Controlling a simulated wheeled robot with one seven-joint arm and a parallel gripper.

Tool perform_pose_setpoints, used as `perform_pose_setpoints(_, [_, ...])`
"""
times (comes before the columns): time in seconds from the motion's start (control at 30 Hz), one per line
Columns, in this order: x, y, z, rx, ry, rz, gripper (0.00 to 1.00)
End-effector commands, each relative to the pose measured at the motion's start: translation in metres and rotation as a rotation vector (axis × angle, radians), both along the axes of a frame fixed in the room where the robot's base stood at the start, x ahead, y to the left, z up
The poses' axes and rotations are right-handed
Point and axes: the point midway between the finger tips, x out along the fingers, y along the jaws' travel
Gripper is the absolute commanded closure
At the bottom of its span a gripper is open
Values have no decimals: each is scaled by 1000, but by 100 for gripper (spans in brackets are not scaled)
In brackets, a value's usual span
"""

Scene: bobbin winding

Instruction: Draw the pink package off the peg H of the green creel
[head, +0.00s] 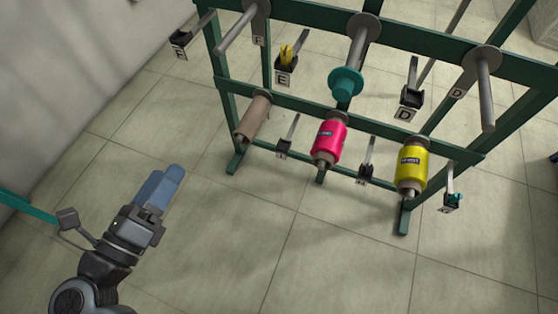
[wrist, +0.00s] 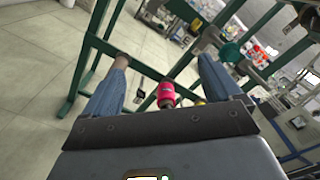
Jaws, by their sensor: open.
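The pink package (head: 328,142) sits on a lower peg of the green creel (head: 300,106), with the peg end showing below it. No letter H is readable here. My gripper (head: 168,182) is to the left of and below the package in the head view, clear of the creel. In the wrist view the gripper (wrist: 162,66) is open and empty, its blue fingers wide apart. The pink package (wrist: 166,92) shows between the fingers in that view, some distance beyond them.
A bare brown tube (head: 253,117) is on the lower peg to the left and a yellow package (head: 411,166) on the one to the right. A teal package (head: 345,84) is on an upper peg. Labelled brackets jut out between pegs. Tiled floor (head: 270,240) before the creel is clear.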

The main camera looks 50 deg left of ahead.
Motion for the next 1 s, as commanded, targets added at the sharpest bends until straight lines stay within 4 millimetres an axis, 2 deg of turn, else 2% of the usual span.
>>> perform_pose_setpoints(0.03, [4,-7,-11,-4,4,-4,8])
perform_pose_setpoints(1.0, [60,-100,-148,-1,2,1,8])
